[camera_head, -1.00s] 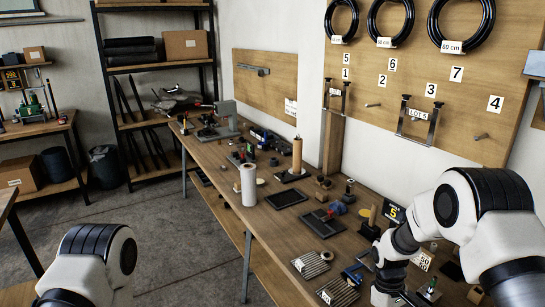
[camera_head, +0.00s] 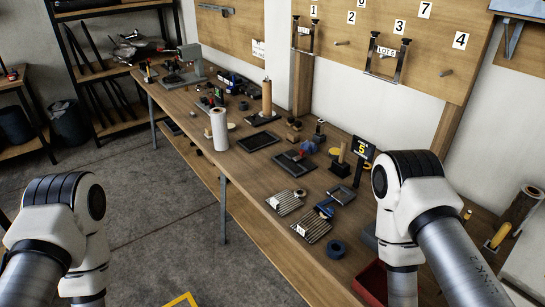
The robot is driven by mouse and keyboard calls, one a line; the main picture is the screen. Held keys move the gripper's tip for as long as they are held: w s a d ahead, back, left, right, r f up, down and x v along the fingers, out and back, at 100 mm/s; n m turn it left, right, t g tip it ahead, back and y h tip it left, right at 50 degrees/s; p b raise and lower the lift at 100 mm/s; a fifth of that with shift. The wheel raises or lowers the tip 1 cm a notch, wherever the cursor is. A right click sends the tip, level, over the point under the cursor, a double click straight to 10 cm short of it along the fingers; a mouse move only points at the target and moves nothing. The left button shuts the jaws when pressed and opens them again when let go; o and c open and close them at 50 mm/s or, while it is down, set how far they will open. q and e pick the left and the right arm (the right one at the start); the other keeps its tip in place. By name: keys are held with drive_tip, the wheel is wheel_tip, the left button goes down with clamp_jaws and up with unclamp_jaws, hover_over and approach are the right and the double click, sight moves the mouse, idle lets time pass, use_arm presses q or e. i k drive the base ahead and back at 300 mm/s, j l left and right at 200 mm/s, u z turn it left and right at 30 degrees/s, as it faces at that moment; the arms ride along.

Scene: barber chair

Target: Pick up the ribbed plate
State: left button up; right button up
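Two grey ribbed plates lie flat near the front edge of the wooden workbench, each with a small white label. One ribbed plate (camera_head: 287,202) is farther back and left, and the other ribbed plate (camera_head: 316,228) is nearer and to the right. I cannot tell from the labels which one is meant. My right arm stands to the right of the plates, over the bench, and its gripper is out of view. My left arm is at the lower left, off the bench, and its gripper is out of view too.
A red tray (camera_head: 371,283) is at the lower right. A white paper roll (camera_head: 219,130) stands on the bench (camera_head: 245,178). The floor (camera_head: 150,235) at left is clear.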

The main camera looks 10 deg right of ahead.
sight(284, 202)
drive_tip(key=l+z, duration=0.25)
drive_tip(key=z, duration=0.25)
drive_tip(key=i+l+z, duration=0.15)
drive_tip(key=z, duration=0.35)
drive_tip(key=l, duration=0.1)
